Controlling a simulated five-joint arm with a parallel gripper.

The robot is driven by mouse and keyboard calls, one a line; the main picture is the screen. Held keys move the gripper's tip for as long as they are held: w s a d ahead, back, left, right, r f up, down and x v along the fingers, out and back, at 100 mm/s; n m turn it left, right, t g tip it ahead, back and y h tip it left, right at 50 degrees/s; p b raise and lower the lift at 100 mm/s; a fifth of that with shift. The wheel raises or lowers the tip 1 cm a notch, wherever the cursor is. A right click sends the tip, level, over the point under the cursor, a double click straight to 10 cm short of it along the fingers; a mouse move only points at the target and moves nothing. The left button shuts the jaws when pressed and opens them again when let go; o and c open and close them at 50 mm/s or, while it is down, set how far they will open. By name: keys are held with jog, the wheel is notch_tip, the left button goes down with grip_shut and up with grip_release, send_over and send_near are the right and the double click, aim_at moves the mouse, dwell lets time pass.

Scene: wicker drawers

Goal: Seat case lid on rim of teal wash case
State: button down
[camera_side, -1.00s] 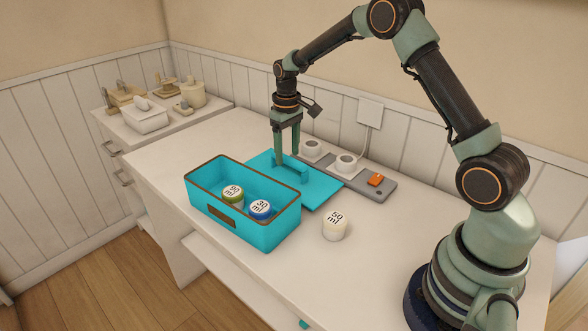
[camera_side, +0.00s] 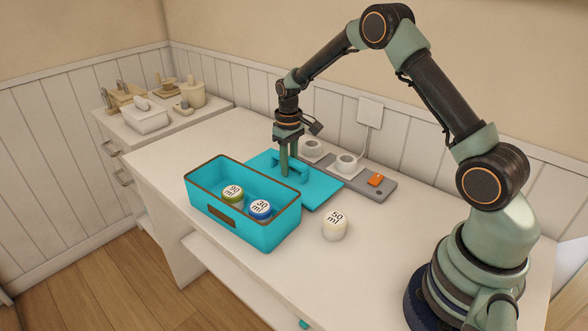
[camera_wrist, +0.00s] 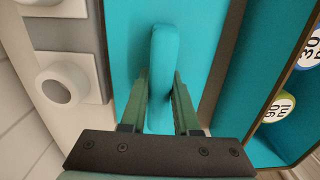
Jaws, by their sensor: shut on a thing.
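The teal case lid (camera_side: 320,192) lies flat on the white counter, just behind the case, with a raised bar handle (camera_side: 302,173). The teal wash case (camera_side: 270,234) stands open, with a brown rim. Inside it are a green-banded 90 ml jar (camera_side: 233,196) and a blue-banded 30 ml jar (camera_side: 260,209). My gripper (camera_side: 288,173) points down and is shut on the handle. In the wrist view its fingers (camera_wrist: 160,78) are on both sides of the handle (camera_wrist: 162,60); the lid (camera_wrist: 205,60) spreads around it.
A cream 50 ml jar (camera_side: 335,226) stands on the counter right of the case. A grey strip (camera_side: 379,192) with round white sockets and an orange switch lies close behind the lid. A side cabinet at the back left holds a tissue box (camera_side: 145,120).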

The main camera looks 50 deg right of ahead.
notch_tip(320, 180, up, 19)
jog(key=a+f, duration=0.3)
jog(key=a, duration=1.4)
jog(key=shift+n, duration=0.4)
jog(key=shift+f, duration=0.1)
jog(key=shift+f, duration=2.8)
jog(key=shift+f, duration=1.5)
jog(key=c, duration=0.6)
grip_release()
